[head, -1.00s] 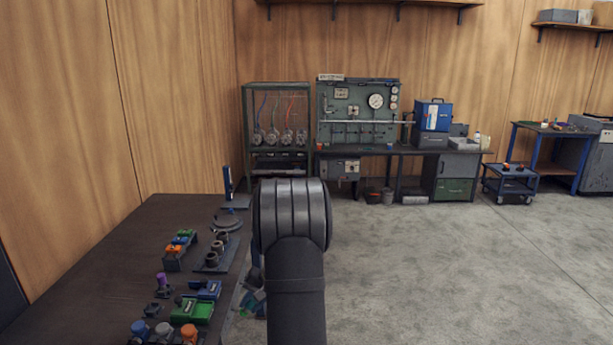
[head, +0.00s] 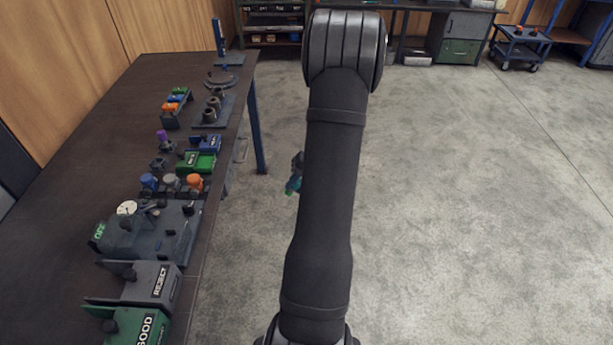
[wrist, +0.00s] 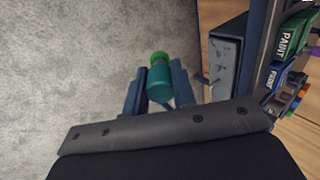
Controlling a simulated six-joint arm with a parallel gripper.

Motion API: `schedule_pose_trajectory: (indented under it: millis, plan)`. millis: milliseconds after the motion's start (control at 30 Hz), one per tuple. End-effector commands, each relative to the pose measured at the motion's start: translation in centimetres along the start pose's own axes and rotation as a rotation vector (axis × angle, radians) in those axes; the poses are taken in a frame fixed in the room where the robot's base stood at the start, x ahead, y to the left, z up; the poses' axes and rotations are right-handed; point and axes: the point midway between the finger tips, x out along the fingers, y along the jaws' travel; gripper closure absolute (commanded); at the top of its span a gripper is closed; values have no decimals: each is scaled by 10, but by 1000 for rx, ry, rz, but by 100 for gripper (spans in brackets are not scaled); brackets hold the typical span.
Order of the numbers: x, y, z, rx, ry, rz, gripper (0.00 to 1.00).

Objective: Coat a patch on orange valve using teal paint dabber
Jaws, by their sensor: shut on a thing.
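My gripper (wrist: 158,78) is shut on the teal paint dabber (wrist: 161,92), whose bright green tip (wrist: 160,58) points away from the wrist. In the head view the dabber (head: 293,186) hangs over open floor right of the bench, and my arm partly hides the gripper. An orange-topped piece (head: 195,182), probably the orange valve, stands upright near the bench's right edge beside a blue-topped and a grey-topped one. It is well apart from the dabber. I cannot make out any coating on it.
The dark bench (head: 90,150) fills the left. Green (head: 197,162) and blue (head: 206,143) paint blocks lie near its right edge. A grey fixture plate (head: 150,235), REJECT bin (head: 145,283) and GOOD bin (head: 140,328) are nearer. The floor on the right is clear.

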Motion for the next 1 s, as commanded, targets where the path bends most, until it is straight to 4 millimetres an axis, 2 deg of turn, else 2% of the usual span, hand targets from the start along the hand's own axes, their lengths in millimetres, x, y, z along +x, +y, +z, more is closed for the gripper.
schedule_pose_trajectory:
  millis: [33, 267, 400, 500, 600, 700, 800, 1000]
  plan:
    - [-4, -24, -5, -13, 2, 3, 99]
    - [-24, -137, -13, -16, 2, 11, 99]
    - [-36, -205, -5, -15, 2, 9, 99]
    - [-44, -249, 4, -13, 3, 4, 99]
    - [-52, -284, 16, -11, 2, -1, 99]
    - [-58, -310, 26, -8, 2, -6, 99]
    - [-61, -325, 32, -3, 1, -9, 99]
    - [-60, -332, 36, 1, 0, -10, 99]
